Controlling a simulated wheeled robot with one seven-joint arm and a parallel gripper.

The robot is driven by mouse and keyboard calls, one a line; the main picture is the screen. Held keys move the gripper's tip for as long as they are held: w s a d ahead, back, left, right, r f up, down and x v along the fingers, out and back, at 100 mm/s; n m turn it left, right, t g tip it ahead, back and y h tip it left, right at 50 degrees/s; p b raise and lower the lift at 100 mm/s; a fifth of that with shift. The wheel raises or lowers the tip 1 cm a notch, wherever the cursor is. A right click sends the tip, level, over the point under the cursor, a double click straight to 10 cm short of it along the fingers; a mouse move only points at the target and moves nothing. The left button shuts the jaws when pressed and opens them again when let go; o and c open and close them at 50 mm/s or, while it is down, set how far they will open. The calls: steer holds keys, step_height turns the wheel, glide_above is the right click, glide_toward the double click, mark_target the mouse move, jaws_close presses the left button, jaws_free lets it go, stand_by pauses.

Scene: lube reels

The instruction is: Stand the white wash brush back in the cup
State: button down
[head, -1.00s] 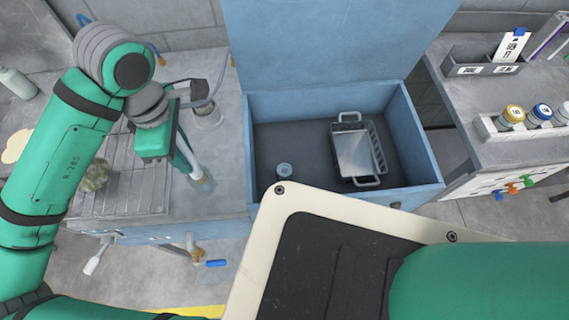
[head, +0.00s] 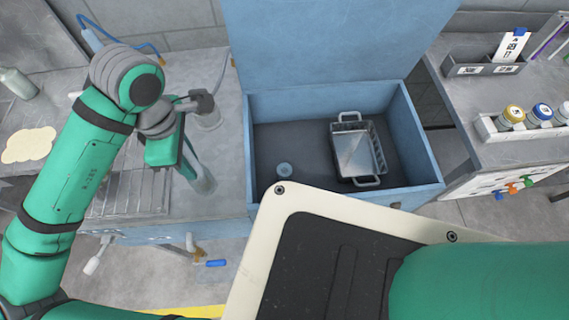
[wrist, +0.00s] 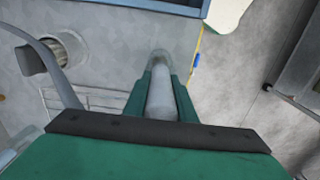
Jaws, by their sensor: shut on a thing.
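My gripper (head: 196,172) is shut on a pale cylindrical thing (wrist: 160,98), which looks like the handle of the white wash brush. In the wrist view it lies lengthwise between the two green fingers. A rounded, translucent end (wrist: 159,60) shows just past the fingertips; I cannot tell whether it is the brush head or the cup's rim. In the head view a greyish end (head: 204,184) shows below the fingers, over the bench near the blue basin's left wall. No cup can be made out clearly apart from it.
A grey fitting with a hose (head: 208,118) stands on the bench behind my gripper. A wire rack (head: 125,198) lies left. Bottles (head: 512,116) stand at the right.

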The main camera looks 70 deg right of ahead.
steer(key=shift+f, duration=0.45)
steer(key=c, duration=1.4)
jaws_free()
step_height(320, 180, up, 11)
steer(key=shift+f, duration=0.1)
